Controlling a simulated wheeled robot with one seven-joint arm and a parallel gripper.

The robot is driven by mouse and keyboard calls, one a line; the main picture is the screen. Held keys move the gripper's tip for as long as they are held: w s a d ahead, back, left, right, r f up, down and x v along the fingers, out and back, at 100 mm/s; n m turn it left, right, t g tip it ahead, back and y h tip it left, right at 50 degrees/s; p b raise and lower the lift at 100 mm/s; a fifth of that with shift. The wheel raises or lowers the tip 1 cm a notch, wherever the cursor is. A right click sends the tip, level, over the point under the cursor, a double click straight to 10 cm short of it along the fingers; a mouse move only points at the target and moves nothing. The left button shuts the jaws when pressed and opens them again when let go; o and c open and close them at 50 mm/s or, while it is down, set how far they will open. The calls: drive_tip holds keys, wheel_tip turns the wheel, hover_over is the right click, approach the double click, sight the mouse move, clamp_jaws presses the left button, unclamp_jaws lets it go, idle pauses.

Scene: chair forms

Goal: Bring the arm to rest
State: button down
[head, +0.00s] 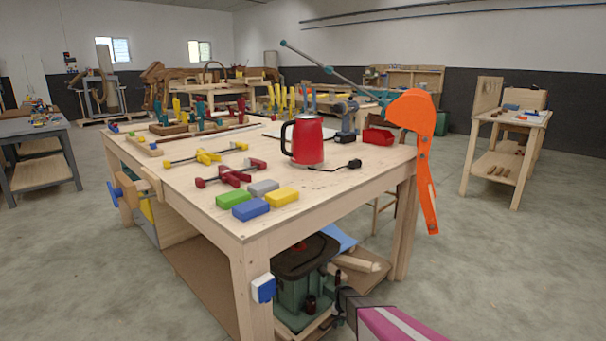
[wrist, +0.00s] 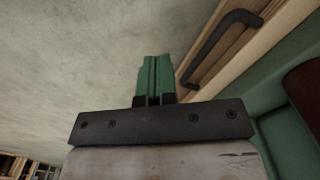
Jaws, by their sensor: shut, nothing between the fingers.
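My gripper (wrist: 155,58) shows in the wrist view, with its two green fingers pressed together and nothing between them. Behind the fingers is a dark bar with screws. The fingers point up the picture over bare grey floor, and a wooden edge with a dark handle (wrist: 222,42) is close on their right. I cannot tell whether they touch it. In the head view a pink and grey part enters at the bottom right, in front of the workbench's lower shelf; I cannot make out the fingers there.
The wooden workbench (head: 185,192) carries a red kettle (head: 307,140), coloured blocks, clamps and a drill (head: 346,117). A green machine (head: 302,270) stands under it. An orange piece (head: 424,170) hangs at its right corner. A small table (head: 517,116) stands right; the floor between is clear.

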drive_tip(key=s+r+n, duration=0.1)
drive_tip(key=s+r, duration=0.6)
drive_tip(key=r, duration=0.5)
drive_tip(key=s+r+n, duration=0.1)
drive_tip(key=s+r, duration=0.7)
drive_tip(key=r, duration=0.5)
drive_tip(key=s+r+n, duration=0.1)
drive_tip(key=s+r, duration=0.7)
drive_tip(key=r, duration=0.5)
drive_tip(key=shift+s+d+r, duration=0.15)
drive_tip(key=shift+d, duration=0.3)
